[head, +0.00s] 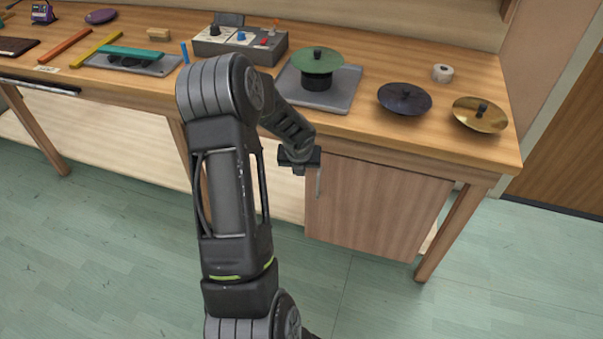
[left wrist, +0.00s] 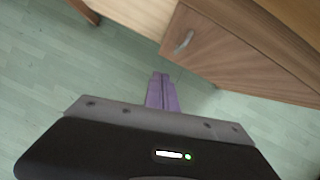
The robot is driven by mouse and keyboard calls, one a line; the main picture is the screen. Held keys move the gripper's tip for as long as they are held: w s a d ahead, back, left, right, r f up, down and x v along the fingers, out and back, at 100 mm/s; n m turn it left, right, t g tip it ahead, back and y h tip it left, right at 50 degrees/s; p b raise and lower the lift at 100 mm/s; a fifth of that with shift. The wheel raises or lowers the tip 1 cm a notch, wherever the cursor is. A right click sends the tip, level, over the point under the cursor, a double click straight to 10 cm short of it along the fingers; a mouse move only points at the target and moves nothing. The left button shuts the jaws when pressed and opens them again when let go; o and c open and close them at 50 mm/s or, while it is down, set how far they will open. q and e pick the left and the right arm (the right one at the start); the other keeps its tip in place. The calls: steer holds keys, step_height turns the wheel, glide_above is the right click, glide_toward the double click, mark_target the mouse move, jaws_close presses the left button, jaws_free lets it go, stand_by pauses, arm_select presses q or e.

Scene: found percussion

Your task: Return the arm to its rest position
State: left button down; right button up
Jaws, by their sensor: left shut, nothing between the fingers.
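My left arm rises through the middle of the head view and bends down to the right. My left gripper (head: 299,168) hangs in front of the workbench, below the tabletop edge and near the cabinet door. In the left wrist view its two fingers (left wrist: 161,78) are together, empty, over the green floor. The cabinet door (head: 378,215) and its handle (left wrist: 184,41) are close by; I see no contact with them. My right gripper is in neither view.
The wooden workbench (head: 450,140) holds a green cymbal (head: 316,62) on a grey pad, a dark cymbal (head: 404,100), a brass cymbal (head: 480,115), a white roll (head: 442,73) and a control box (head: 235,45). Coloured bars lie at left. The floor (head: 130,260) in front is clear.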

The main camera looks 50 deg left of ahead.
arm_select(q)
steer(key=shift+r, duration=0.1)
stand_by(0.6)
steer(key=d+f+n+t+h, duration=0.1)
steer(key=d+f+n+h, duration=0.3)
steer(key=d+n, duration=0.95)
steer(key=d+f+n+h, duration=0.1)
steer(key=d+f+n, duration=0.5)
steer(key=d+n, duration=0.7)
steer(key=s+d+f+n+g+h, duration=0.1)
steer(key=s+d+f, duration=0.1)
steer(key=s+d, duration=0.6)
steer(key=s+d+f+n+g+h, duration=0.1)
steer(key=s+d+f+g, duration=0.1)
steer(key=s+d, duration=0.7)
steer(key=d+f, duration=0.1)
steer(key=d, duration=0.3)
steer(key=shift+s+g, duration=0.2)
steer(key=shift+g, duration=0.1)
